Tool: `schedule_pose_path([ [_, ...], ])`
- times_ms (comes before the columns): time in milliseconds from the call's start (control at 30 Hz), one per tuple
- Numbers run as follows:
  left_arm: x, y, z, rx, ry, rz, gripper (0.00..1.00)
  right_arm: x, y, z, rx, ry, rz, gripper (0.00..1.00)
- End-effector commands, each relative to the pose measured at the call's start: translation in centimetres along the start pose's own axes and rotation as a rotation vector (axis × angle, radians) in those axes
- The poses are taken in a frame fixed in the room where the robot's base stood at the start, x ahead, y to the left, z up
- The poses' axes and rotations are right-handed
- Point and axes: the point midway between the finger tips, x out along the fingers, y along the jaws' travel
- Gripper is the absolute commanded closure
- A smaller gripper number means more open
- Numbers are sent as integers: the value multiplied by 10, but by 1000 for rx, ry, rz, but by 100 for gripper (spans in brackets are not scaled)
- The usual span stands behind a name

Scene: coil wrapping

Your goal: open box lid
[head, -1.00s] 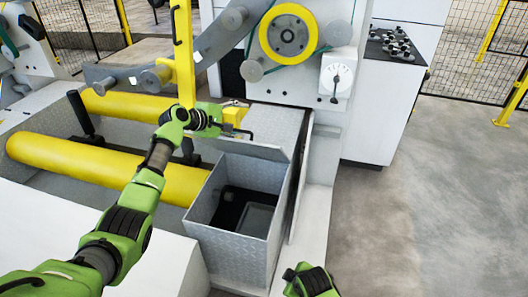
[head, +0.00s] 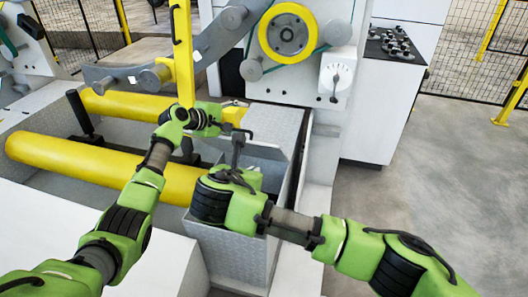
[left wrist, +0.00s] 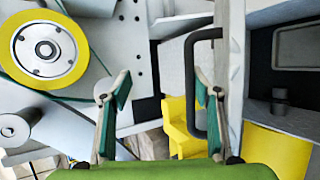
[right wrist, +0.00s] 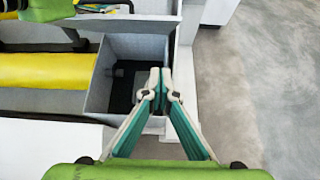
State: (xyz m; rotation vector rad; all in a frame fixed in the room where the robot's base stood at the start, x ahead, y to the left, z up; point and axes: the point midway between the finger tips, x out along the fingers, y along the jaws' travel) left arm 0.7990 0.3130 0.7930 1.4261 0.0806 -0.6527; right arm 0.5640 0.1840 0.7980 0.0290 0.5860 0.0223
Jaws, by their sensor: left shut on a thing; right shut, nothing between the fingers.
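The grey metal box (head: 232,258) stands open in front of the machine. Its lid (head: 268,153) is raised at the box's far side. In the left wrist view the lid (left wrist: 236,70) shows edge-on with its black handle (left wrist: 189,85). My left gripper (head: 222,119) is at the handle by the lid's upper edge, shut on the handle; the fingers' exact contact is hard to see. My right gripper (head: 238,150) is shut and empty, in front of the lid and over the box opening. In the right wrist view its fingertips (right wrist: 160,82) meet above the box's dark interior (right wrist: 125,85).
Two yellow rollers (head: 100,165) lie left of the box. A white machine with a yellow wheel (head: 290,34) stands behind. A yellow upright bar (head: 183,60) rises close to my left gripper. Open floor (head: 430,190) lies to the right.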

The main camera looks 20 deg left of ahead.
Motion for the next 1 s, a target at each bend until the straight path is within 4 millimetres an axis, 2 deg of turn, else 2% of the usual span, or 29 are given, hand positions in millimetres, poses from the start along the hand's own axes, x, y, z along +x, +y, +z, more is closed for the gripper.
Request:
schedule_pose_path([
  [167, 4, 0, 0, -3, 7, 17, 82, 6, 0, 4, -40, -19, -9, 100],
  [600, 4, 1, 0, -3, 6, 18, 82, 77, -1, 5, -35, -18, -10, 100],
  [767, 4, 1, 0, -3, 6, 18, 83, 97, -1, 5, -35, -18, -9, 100],
  [1000, 4, 1, 1, -4, 6, 19, 83, 105, 0, 37, -33, -19, -8, 100],
])
